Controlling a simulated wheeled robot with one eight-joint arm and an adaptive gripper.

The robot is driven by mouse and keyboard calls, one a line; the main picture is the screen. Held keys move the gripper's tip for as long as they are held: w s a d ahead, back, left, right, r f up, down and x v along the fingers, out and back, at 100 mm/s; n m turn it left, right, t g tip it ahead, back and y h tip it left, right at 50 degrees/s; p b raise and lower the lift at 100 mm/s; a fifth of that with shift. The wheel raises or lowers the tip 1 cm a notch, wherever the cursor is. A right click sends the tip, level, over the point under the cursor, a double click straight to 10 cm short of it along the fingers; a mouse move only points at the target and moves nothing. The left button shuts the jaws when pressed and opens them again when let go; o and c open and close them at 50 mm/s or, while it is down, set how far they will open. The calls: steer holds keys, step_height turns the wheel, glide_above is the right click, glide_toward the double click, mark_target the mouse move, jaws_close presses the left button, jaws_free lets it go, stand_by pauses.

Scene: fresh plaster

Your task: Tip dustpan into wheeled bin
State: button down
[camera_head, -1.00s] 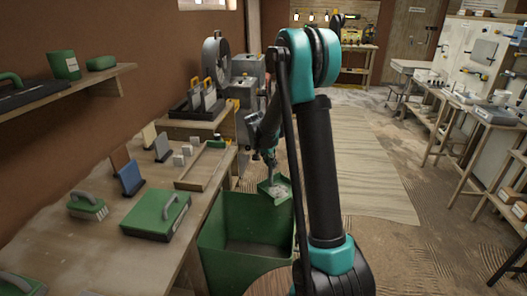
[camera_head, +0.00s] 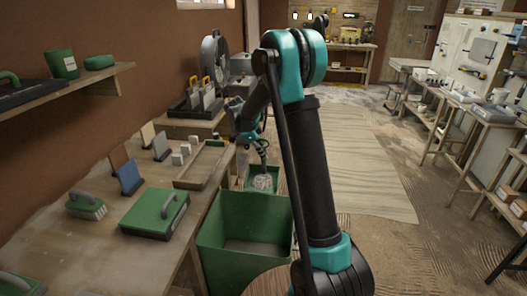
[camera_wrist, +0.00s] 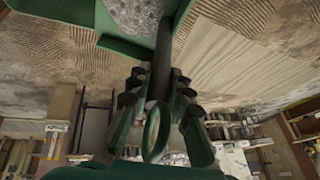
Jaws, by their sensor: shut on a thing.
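The green dustpan (camera_head: 250,178) holds a heap of pale grey debris (camera_head: 263,182). It hangs from my gripper (camera_head: 258,143) at the far rim of the open green bin (camera_head: 222,268); whether it overhangs the opening is unclear. The bin looks empty inside, and its wheels are hidden. In the wrist view, my gripper (camera_wrist: 158,105) is shut on the dustpan's dark handle (camera_wrist: 161,62), with a green loop at its near end. The green pan (camera_wrist: 58,10) and debris (camera_wrist: 128,14) show at the top, partly cut off.
A wooden bench (camera_head: 105,235) left of the bin carries a green box (camera_head: 155,215), a brush (camera_head: 86,206) and a wooden tray (camera_head: 203,165). A shelf (camera_head: 75,88) is on the left wall. Open floor (camera_head: 385,240) lies to the right.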

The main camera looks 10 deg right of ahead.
steer(key=s+a+f+m+t+h, duration=0.1)
steer(key=s+a+t, duration=0.1)
steer(key=s+t, duration=0.2)
steer(key=s+a+f+m+t+h, duration=0.1)
steer(key=s+t, duration=0.3)
steer(key=s, duration=0.5)
steer(key=shift+a+f+h, duration=0.35)
steer(key=shift+a+h, duration=0.3)
steer(key=shift+h, duration=0.15)
steer(key=shift+s, duration=0.1)
stand_by(0.9)
step_height(320, 180, up, 5)
steer(key=n+g+y, duration=0.1)
steer(key=g+y, duration=0.1)
steer(key=g, duration=0.3)
steer(key=n+g+y, duration=0.1)
steer(key=g+y, duration=0.1)
steer(key=g, duration=0.3)
steer(key=shift+f+n, duration=0.1)
steer(key=shift+n, duration=0.2)
